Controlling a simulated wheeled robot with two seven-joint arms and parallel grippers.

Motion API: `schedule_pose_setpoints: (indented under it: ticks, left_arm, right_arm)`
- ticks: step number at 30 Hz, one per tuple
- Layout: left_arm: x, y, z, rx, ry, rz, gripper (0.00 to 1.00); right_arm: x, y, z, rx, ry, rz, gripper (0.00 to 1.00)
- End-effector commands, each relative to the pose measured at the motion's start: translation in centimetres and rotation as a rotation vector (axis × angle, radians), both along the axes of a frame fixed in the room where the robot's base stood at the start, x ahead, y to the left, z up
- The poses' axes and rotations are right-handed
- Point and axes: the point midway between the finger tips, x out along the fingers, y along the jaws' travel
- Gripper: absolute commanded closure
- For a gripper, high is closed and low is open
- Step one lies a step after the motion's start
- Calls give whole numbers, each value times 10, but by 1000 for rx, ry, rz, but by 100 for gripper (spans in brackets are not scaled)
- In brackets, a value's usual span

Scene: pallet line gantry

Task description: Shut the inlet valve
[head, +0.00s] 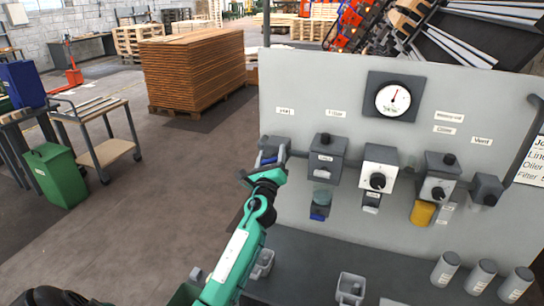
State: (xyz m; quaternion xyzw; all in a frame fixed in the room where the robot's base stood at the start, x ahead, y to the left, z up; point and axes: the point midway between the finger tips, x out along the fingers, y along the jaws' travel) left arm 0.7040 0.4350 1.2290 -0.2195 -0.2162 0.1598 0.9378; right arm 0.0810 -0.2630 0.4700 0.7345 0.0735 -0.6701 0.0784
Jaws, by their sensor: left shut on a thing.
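A pale upright panel (300,85) carries a row of grey line units joined by piping. The leftmost unit, a small grey valve body (274,144), sits under a small label that is too small to read for sure; I take it as the inlet valve. A blue part, seemingly its handle, shows at its lower front. My left gripper (266,168), on a green arm, is at this blue part and shut on it. The gripper hides part of the handle, so its exact angle is unclear. My right gripper is not in view.
Right of the valve are a filter unit (325,152), a regulator with a black knob (378,181), a unit with a yellow bowl (422,213) and a vent unit (486,190). A round gauge (393,99) sits above. Grey cylinders (446,269) stand on the dark shelf below.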

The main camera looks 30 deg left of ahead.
Motion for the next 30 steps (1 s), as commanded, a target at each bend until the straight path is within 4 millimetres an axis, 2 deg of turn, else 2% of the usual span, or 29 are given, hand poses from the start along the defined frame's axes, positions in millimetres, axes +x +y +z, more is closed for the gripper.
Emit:
schedule_pose_setpoints:
  ticks: [21,30]
  left_arm:
    - [-1,3,-2,-664,-158,0,63]
    - [-1,4,-4,-890,-213,2,63]
  right_arm:
    - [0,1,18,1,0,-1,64]
    - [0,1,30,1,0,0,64]
